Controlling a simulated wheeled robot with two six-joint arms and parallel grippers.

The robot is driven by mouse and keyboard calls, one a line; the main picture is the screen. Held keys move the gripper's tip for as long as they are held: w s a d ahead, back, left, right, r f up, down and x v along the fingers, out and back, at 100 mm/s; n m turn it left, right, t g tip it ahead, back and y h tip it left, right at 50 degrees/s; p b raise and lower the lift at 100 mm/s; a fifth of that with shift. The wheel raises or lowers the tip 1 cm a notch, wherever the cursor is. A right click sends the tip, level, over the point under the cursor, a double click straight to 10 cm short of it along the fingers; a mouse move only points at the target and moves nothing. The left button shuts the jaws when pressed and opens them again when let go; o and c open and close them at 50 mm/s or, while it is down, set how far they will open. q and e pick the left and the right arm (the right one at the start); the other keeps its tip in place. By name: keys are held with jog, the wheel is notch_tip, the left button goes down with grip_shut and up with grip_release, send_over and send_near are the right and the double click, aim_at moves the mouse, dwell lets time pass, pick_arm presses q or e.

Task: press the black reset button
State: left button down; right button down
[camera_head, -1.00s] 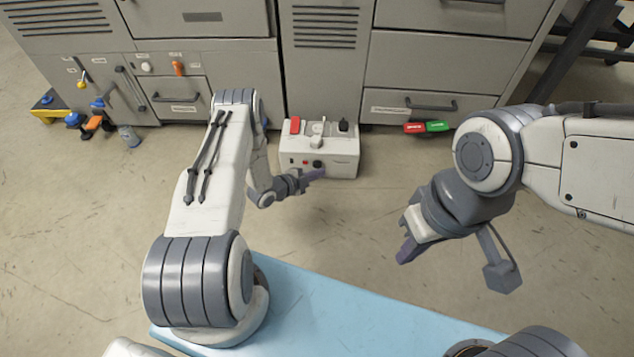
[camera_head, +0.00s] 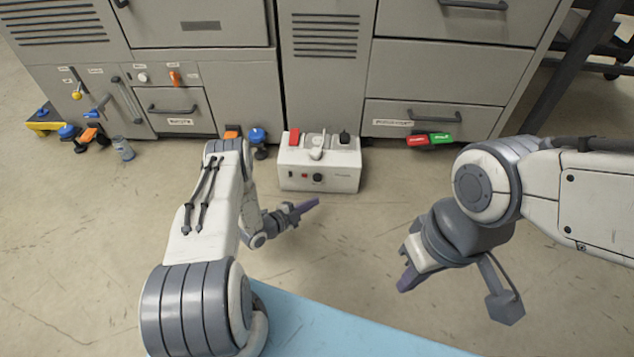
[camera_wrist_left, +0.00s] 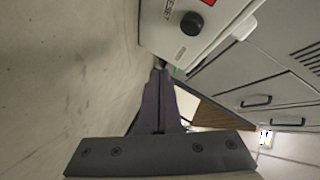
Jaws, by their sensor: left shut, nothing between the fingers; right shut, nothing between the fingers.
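A white control box (camera_head: 340,175) stands on the floor against the grey cabinets. Its front carries a round black button (camera_head: 318,178) with a smaller red one to its left. The black button also shows at the top of the left wrist view (camera_wrist_left: 191,23), beyond the fingertips. My left gripper (camera_head: 312,204) is shut and empty, just in front of and below the box in the picture, apart from the button. Its purple fingers lie together in the left wrist view (camera_wrist_left: 158,75). My right gripper (camera_head: 404,282) is shut and empty, further right over the floor.
The box top has a red piece (camera_head: 294,137), a white lever (camera_head: 316,148) and a black part (camera_head: 344,137). Red and green blocks (camera_head: 440,138) sit by the right drawer. Blue and orange parts (camera_head: 257,136) stand left of the box. Floor between grippers is clear.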

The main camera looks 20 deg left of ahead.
aim_at(320, 181)
pick_arm(q)
jog(key=shift+w+a+b, duration=0.25)
jog(key=shift+w+b, duration=0.25)
jog(key=shift+w, duration=0.45)
jog(key=shift+w+a+b, duration=0.3)
jog(key=shift+w+b, duration=0.2)
jog(key=shift+w, duration=0.5)
jog(key=shift+w+a+b, duration=0.25)
jog(key=shift+w+b, duration=0.25)
jog(key=shift+w, duration=0.45)
jog(key=shift+w, duration=0.1)
jog(key=shift+w+a, duration=0.15)
jog(key=shift+w, duration=0.2)
jog(key=shift+w+a+b, duration=0.15)
jog(key=shift+w+b, duration=0.35)
jog(key=shift+b, duration=0.1)
jog(key=shift+s, duration=0.1)
dwell(0.4)
jog(key=shift+s+p, duration=0.3)
jog(key=shift+p, duration=0.15)
jog(key=shift+s+d+p, duration=0.25)
jog(key=shift+s+p, duration=0.1)
jog(key=shift+s, duration=0.2)
